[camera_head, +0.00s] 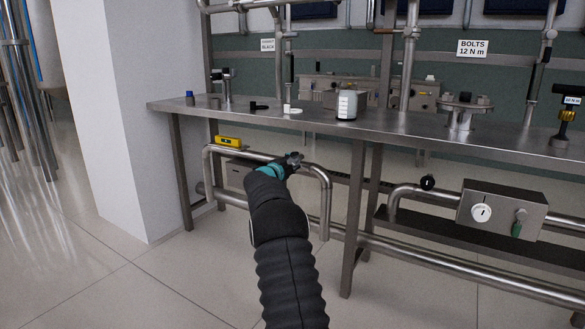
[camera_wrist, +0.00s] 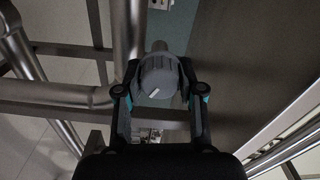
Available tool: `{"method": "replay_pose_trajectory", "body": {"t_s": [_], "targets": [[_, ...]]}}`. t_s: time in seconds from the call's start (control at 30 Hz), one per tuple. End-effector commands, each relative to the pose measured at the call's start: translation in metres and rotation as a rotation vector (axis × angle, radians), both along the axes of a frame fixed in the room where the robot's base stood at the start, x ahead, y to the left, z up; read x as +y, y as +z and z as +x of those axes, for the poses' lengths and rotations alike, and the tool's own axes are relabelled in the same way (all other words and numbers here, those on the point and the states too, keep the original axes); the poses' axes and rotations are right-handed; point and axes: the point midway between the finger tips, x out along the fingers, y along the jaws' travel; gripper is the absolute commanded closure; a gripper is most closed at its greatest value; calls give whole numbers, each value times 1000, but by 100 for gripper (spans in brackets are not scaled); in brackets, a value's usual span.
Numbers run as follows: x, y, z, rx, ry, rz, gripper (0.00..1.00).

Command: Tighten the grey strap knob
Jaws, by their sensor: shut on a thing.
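The grey strap knob (camera_wrist: 158,76) sits between the two fingers of my gripper (camera_wrist: 161,88) in the wrist view. It is round and ribbed, with a short white mark on its face. The fingers lie on both sides of it and are shut on it. In the head view, my gripper (camera_head: 283,166) reaches the pipe loop below the front edge of the bench, and a grey piece of the knob (camera_head: 294,158) shows at its tip. The strap behind the knob is mostly hidden.
The steel bench (camera_head: 400,130) runs above and behind my gripper. A bent pipe (camera_head: 326,200) passes close at the right. A yellow level (camera_head: 229,142) lies to the left. A control box (camera_head: 502,207) with a white dial is at the right. The floor at left is clear.

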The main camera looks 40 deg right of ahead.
Motion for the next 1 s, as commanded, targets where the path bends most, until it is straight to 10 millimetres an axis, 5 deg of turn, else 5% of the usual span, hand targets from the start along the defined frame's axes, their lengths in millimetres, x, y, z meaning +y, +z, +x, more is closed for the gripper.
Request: {"method": "replay_pose_trajectory", "body": {"t_s": [1.0], "targets": [[-5,-3,-3,-846,-10,345,97]]}}
